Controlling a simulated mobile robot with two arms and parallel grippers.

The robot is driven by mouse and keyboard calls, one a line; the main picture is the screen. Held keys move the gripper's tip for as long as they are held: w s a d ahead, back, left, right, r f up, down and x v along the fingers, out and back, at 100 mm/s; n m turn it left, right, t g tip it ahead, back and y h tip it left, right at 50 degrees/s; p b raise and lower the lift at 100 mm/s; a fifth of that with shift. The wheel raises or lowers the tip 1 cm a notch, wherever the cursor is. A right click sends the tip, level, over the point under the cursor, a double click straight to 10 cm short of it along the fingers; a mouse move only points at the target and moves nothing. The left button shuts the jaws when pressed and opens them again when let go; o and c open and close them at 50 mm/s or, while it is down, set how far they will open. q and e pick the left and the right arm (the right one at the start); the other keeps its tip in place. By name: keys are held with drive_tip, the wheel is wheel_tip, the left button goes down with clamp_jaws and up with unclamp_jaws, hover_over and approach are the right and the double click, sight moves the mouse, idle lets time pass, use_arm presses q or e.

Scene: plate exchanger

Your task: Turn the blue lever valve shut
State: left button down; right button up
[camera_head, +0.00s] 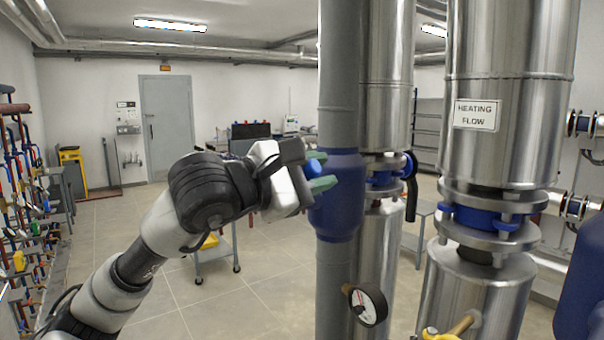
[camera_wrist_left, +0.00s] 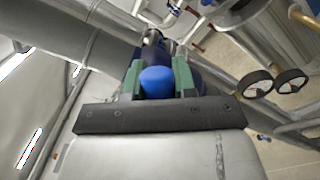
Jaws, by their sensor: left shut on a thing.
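The blue lever (camera_head: 314,168) shows as a rounded blue end between the green fingertips of my left gripper (camera_head: 318,174). My left gripper is shut on it. In the left wrist view, the blue lever end (camera_wrist_left: 157,82) sits between the two green fingers of my left gripper (camera_wrist_left: 157,80). The blue valve body (camera_head: 338,205) is on the upright grey pipe just right of the fingers. The rest of the lever is hidden by the gripper. My right gripper is in neither view.
Steel-clad pipes (camera_head: 505,100) stand close on the right, one labelled "HEATING FLOW". A pressure gauge (camera_head: 368,305) sticks out below the valve. Another blue valve with a black handle (camera_head: 411,185) is behind. A wheeled cart (camera_head: 213,250) stands on otherwise open floor at left.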

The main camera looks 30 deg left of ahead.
use_arm(q)
wheel_tip(320, 180, down, 8)
drive_tip(key=d+m+b, duration=0.2)
drive_tip(key=m+b, duration=0.5)
drive_tip(key=b, duration=0.1)
drive_tip(key=shift+s+d+m+b, duration=0.25)
drive_tip(key=shift+s+m+b, duration=0.05)
drive_tip(key=shift+s, duration=0.15)
drive_tip(key=c, duration=1.1)
unclamp_jaws()
drive_tip(key=shift+o, duration=1)
drive_tip(key=shift+r, duration=0.1)
drive_tip(key=b+v, duration=0.4)
drive_tip(key=v, duration=0.7)
